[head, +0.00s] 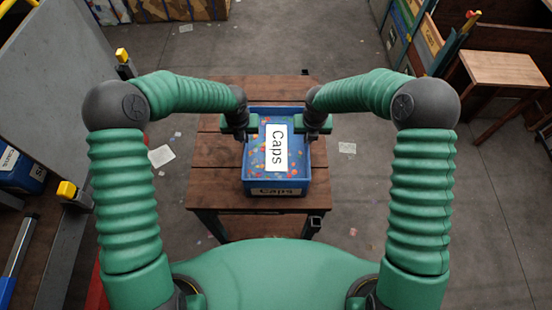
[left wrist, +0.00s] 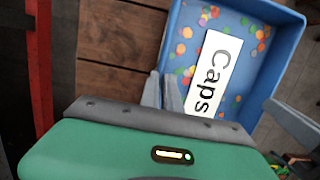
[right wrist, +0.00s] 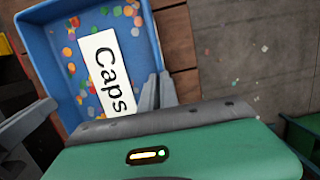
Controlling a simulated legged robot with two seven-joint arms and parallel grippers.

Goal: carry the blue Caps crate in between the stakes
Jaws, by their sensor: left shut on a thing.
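The blue Caps crate (head: 248,160), with a white "Caps" label and colourful caps inside, is on or just over a brown wooden table (head: 215,180). It also shows in the left wrist view (left wrist: 262,12) and right wrist view (right wrist: 40,60). My left gripper (head: 243,135) is shut on the crate's left wall. My right gripper (head: 311,135) is at the opposite wall, its fingers by the rim; whether they grip cannot be told. Two dark posts with yellow tops (head: 122,56) (head: 67,190) stand at the left; I cannot tell if they are the stakes.
A grey panel (head: 65,75) rises at the left, with a blue box (head: 20,172) beside it. A wooden stool (head: 503,70) and shelving with coloured bins (head: 410,30) are at the right. The floor around the table is mostly clear, with scattered paper scraps (head: 347,148).

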